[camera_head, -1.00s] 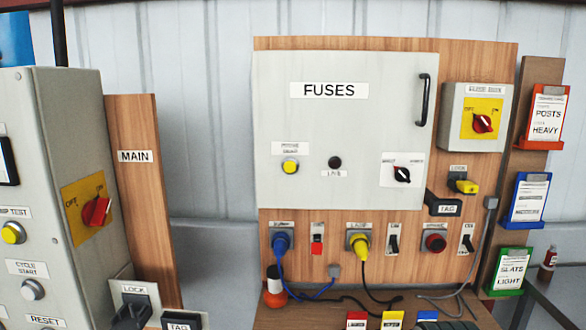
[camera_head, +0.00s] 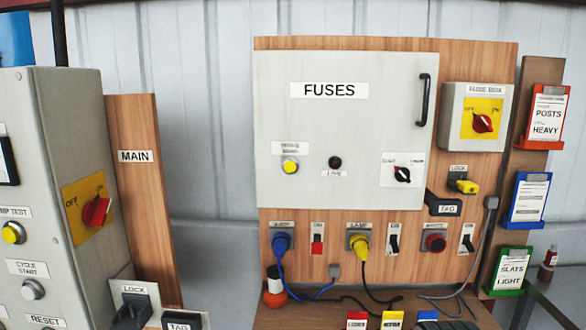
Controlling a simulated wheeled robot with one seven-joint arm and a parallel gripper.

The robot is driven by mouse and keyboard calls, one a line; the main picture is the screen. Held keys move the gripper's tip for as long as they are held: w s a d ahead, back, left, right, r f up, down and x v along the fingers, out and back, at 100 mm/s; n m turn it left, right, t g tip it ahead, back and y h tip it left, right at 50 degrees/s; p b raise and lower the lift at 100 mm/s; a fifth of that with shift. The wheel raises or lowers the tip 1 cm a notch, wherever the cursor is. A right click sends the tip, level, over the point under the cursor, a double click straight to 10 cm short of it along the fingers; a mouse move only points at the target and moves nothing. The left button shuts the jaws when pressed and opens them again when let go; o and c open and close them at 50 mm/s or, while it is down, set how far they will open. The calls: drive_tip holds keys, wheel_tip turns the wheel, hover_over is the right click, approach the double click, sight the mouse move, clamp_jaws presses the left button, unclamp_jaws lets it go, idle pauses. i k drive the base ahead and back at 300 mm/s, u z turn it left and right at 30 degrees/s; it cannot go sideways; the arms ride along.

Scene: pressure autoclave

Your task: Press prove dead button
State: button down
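A grey fuse cabinet door (camera_head: 350,130) labelled FUSES is closed in the middle of the head view. On its lower left is a yellow round button (camera_head: 290,166) under a small white label that is too blurred to read surely, perhaps PROVE DEAD. A dark round lamp (camera_head: 335,162) sits to the button's right, and a black rotary selector (camera_head: 402,174) sits further right. My gripper is not in view, and nothing covers the button.
A grey control cabinet (camera_head: 40,190) with a red rotary switch (camera_head: 97,211) and another yellow button (camera_head: 13,232) stands at left. Plugs and cables hang below the fuse door. A fuse box switch (camera_head: 482,123) is at upper right.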

sight(291, 166)
drive_tip(key=u, duration=2)
drive_tip(key=i, duration=0.75)
drive_tip(key=z, duration=2)
